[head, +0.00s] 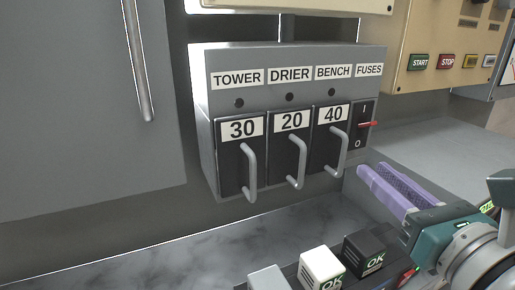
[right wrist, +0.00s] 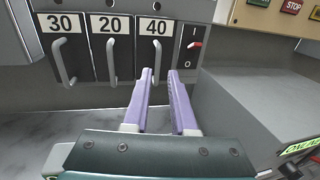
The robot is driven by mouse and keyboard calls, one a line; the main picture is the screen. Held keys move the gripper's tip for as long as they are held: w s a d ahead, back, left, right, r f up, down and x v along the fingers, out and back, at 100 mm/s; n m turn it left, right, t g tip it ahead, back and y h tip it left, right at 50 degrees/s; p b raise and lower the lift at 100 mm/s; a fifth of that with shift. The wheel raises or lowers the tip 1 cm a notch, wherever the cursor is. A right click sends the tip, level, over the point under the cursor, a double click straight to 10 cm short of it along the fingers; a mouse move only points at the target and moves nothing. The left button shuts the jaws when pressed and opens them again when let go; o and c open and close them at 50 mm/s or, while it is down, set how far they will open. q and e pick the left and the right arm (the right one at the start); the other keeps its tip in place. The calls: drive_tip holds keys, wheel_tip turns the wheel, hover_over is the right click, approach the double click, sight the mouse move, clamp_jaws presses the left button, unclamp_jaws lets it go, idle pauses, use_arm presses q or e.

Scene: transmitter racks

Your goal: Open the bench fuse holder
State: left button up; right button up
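The bench fuse holder (head: 322,150) is the rightmost of three black holders in the grey fuse box, under the BENCH label and marked 40. It looks seated, with a grey bar handle (head: 341,150) on its front. It also shows in the right wrist view (right wrist: 150,52). My right gripper (head: 372,172) has purple fingers with a gap between them and nothing in it. My left gripper is out of view.
Holders 30 (head: 236,165) and 20 (head: 287,155) sit left of it. A red-levered switch (head: 366,124) is close on its right. Blocks marked OK, one white (head: 321,268) and one black (head: 363,254), stand at the bottom. A grey cabinet (head: 70,110) is at left.

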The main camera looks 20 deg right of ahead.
sight(346, 147)
drive_tip(key=w, duration=0.9)
drive_tip(key=shift+w+d+r+p, duration=0.1)
drive_tip(key=shift+w+d+p, duration=0.1)
drive_tip(key=shift+d+p, duration=0.15)
drive_tip(key=shift+d, duration=0.1)
drive_tip(key=shift+c, duration=0.3)
clamp_jaws()
idle(0.5)
